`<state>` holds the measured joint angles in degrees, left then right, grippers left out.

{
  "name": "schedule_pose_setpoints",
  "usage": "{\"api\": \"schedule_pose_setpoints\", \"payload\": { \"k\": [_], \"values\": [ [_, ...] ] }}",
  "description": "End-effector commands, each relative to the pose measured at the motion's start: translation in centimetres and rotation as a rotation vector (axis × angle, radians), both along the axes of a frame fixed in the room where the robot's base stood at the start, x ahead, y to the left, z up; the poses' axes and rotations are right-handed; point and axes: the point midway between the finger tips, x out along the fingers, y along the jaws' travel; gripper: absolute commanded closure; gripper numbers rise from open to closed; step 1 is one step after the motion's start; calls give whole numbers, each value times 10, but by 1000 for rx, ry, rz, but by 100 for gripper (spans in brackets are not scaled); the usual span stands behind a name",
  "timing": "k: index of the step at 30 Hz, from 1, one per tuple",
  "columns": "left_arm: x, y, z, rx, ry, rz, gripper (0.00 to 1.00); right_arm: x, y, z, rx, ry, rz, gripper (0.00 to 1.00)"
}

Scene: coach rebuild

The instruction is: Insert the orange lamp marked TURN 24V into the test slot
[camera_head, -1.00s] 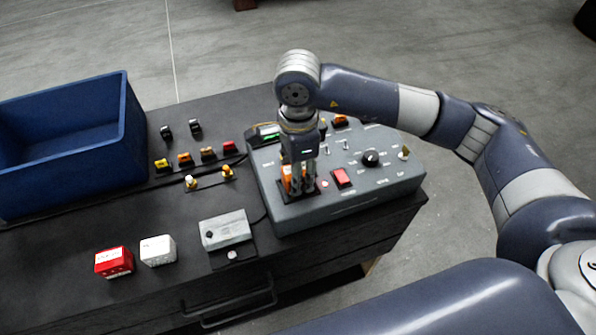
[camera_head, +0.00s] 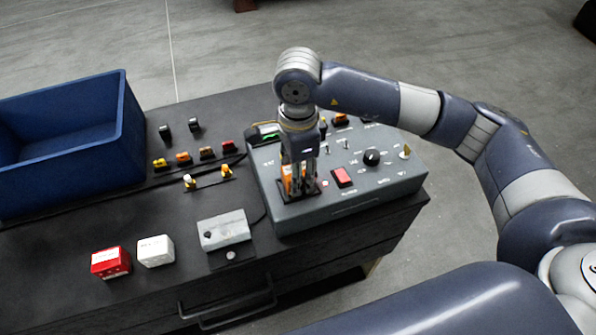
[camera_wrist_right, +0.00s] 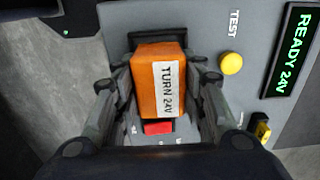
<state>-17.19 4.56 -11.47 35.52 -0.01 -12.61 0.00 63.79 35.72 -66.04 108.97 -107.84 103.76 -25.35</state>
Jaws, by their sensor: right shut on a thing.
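The orange lamp marked TURN 24V (camera_wrist_right: 158,80) is between the fingers of my right gripper (camera_wrist_right: 160,92), which is shut on it. In the head view my right gripper (camera_head: 299,188) points down over the grey test box (camera_head: 370,195), with orange showing between its fingers. The dark test slot (camera_wrist_right: 150,40) shows at the far side of the lamp in the wrist view, and its black surround lies under the fingers in the head view. The lamp's lower end is hidden, so its depth in the slot cannot be told. My left gripper is out of view.
The test box carries a red switch (camera_head: 342,177), a black knob (camera_head: 371,157) and a display reading READY 24V (camera_wrist_right: 290,50). Several small coloured lamps, a blue bin (camera_head: 128,140), a small grey device (camera_head: 224,230), and red (camera_head: 110,262) and white (camera_head: 155,251) boxes stand to the left.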

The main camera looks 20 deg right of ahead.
Motion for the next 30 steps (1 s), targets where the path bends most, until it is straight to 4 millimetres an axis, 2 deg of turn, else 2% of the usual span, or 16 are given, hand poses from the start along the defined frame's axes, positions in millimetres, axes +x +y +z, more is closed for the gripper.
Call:
{"api": "schedule_pose_setpoints", "payload": {
  "k": [13, 14, 15, 24, 30],
  "values": [
    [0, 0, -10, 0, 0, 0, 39, 0, 0, -9, 0, 0, 0, 89],
    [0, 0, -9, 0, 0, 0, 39, 0, 0, -8, 0, -1, 0, 55],
    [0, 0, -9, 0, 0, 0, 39, 0, 0, -8, 0, 0, 0, 54],
    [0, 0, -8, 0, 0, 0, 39, 0, 0, -7, 0, 0, 0, 54],
    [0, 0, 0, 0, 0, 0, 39, 0, 0, 8, 1, -1, 0, 54]
  ]
}}
